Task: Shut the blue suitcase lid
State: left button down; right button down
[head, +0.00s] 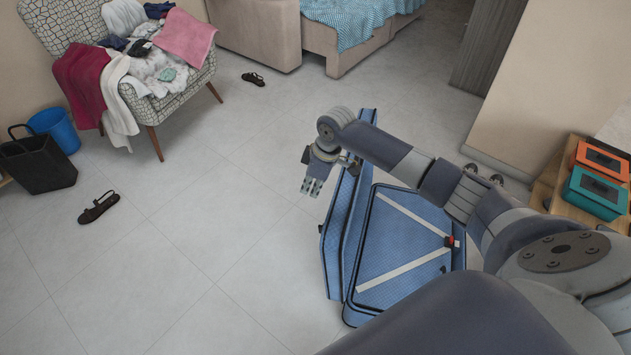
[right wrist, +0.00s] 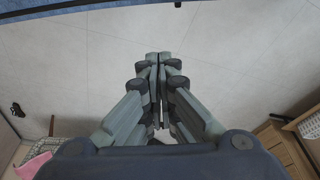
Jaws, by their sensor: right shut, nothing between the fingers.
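The blue suitcase (head: 400,250) lies open on the tiled floor, under and beside my right arm. Its inside shows crossed pale straps and a small red buckle. The lid (head: 338,235) stands steeply tilted along the suitcase's left side. My right gripper (head: 310,188) is shut and empty, just left of the lid's upper end. I cannot tell whether it touches the lid. In the right wrist view the shut fingers (right wrist: 158,60) point over bare floor, and a blue edge (right wrist: 90,5) runs along the top. My arm hides part of the suitcase. My left gripper is not in view.
A patterned armchair (head: 140,105) piled with clothes stands at the upper left. Orange and teal boxes (head: 598,190) sit at the right. The floor left of the suitcase is clear.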

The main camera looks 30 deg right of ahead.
jog(key=f, duration=0.1)
jog(key=s+d+f+p, duration=0.1)
jog(key=f, duration=0.1)
jog(key=s+d+f, duration=0.1)
jog(key=shift+f, duration=0.2)
jog(key=shift+p, duration=0.3)
